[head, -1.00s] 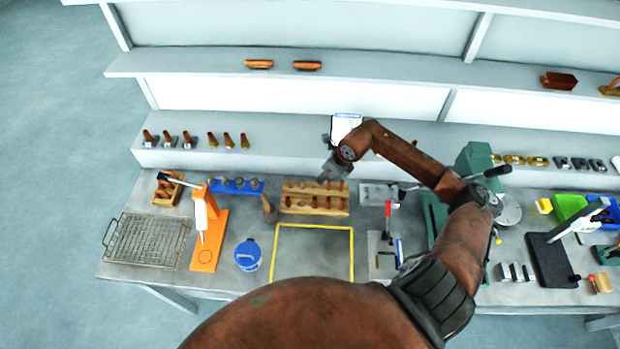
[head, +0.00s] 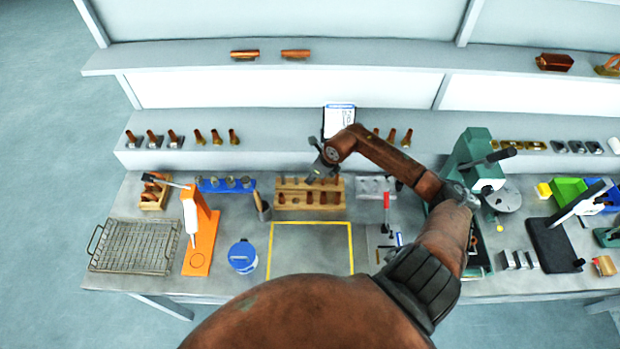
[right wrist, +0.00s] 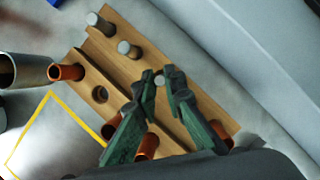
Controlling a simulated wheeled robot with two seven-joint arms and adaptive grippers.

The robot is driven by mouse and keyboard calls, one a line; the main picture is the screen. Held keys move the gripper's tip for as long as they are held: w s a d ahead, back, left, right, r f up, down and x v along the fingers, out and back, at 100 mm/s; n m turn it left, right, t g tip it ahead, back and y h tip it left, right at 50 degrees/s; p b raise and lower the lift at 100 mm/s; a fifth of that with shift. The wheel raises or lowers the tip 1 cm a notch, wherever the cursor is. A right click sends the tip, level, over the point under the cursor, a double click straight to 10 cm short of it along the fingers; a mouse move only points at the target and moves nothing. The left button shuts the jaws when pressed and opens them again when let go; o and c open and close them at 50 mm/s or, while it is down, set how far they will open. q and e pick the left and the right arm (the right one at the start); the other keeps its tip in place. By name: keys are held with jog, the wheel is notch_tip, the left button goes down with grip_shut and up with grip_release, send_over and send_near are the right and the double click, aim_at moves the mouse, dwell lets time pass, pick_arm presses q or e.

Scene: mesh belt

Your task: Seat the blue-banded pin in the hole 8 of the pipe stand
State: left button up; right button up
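The pipe stand (head: 312,207) is a wooden two-level rack on the bench. In the right wrist view its wood (right wrist: 112,50) carries grey pin tops (right wrist: 129,49) on one level and copper pipes (right wrist: 66,72) on the other, with an empty dark hole. My right gripper (head: 320,172) is over the back of the stand. Its green fingers (right wrist: 160,78) have a grey pin top between or just beyond their tips; I cannot tell whether they grip it. No blue band is discernible, and hole numbers cannot be read. My left gripper is out of view.
A yellow-outlined square (head: 311,225) of clear bench lies in front of the stand. A brush (head: 262,207), blue rack (head: 225,186) and blue-lidded tub (head: 243,256) are to the left. A grey plate with pins (head: 375,187) and a green press (head: 475,160) are to the right.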

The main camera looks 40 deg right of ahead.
jog(key=o, duration=0.4)
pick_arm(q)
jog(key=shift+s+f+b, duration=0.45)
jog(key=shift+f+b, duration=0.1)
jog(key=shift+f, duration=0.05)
pick_arm(e)
jog(key=v, duration=0.7)
jog(key=shift+s+r, duration=0.1)
jog(key=shift+r, duration=0.1)
